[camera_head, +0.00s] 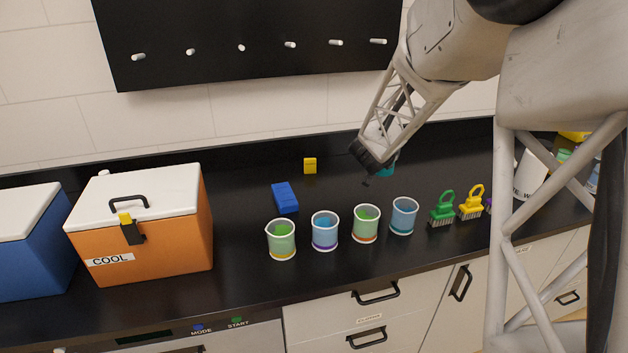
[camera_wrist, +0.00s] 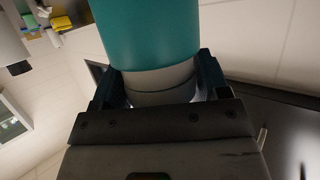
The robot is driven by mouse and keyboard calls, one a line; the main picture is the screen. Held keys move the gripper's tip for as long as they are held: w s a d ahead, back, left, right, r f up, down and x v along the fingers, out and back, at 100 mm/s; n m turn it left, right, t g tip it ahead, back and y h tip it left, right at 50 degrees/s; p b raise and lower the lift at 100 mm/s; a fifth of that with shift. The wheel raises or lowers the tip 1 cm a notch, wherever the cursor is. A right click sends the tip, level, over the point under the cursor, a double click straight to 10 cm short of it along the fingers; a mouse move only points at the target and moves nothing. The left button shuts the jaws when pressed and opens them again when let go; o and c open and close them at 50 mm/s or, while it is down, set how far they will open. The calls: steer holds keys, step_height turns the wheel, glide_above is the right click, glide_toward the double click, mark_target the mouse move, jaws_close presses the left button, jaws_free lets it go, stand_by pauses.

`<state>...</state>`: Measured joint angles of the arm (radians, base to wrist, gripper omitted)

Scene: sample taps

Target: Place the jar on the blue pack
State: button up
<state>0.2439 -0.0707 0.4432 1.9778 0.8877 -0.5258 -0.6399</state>
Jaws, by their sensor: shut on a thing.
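The jar is teal with a grey band at the gripped end, and it fills the upper middle of the wrist view (camera_wrist: 148,35). My gripper (camera_wrist: 155,88) is shut on the grey part, with one finger on each side. In the head view, my gripper (camera_head: 372,163) is above the back part of the counter, and only a bit of the teal jar (camera_head: 389,167) shows behind it. The blue pack (camera_head: 285,197) lies flat on the black counter, to the left of my gripper and apart from it.
Several beakers with coloured contents (camera_head: 324,231) stand in a row in front of the blue pack. A small yellow block (camera_head: 310,166) is behind it. An orange cooler (camera_head: 165,245) stands left. Green (camera_head: 442,210) and yellow brushes (camera_head: 472,203) are right. A black panel with pegs (camera_head: 240,65) hangs above.

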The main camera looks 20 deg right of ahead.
steer(key=w+a+r+n+y, duration=0.1)
steer(key=w+a, duration=0.1)
steer(key=a, duration=0.8)
steer(key=w+a+r+n+t+y, duration=0.1)
steer(key=w+a, duration=0.1)
steer(key=a, duration=0.8)
steer(key=w+a+r+n+t+y, duration=0.1)
steer(key=w+a, duration=0.1)
steer(key=a, duration=0.7)
steer(key=shift+a+r+y, duration=0.15)
steer(key=shift+a+y, duration=0.15)
steer(key=shift+a, duration=0.1)
step_height(320, 180, down, 6)
steer(key=shift+f, duration=0.2)
steer(key=shift+f, duration=1.8)
steer(key=shift+f, duration=0.1)
steer(key=o, duration=0.9)
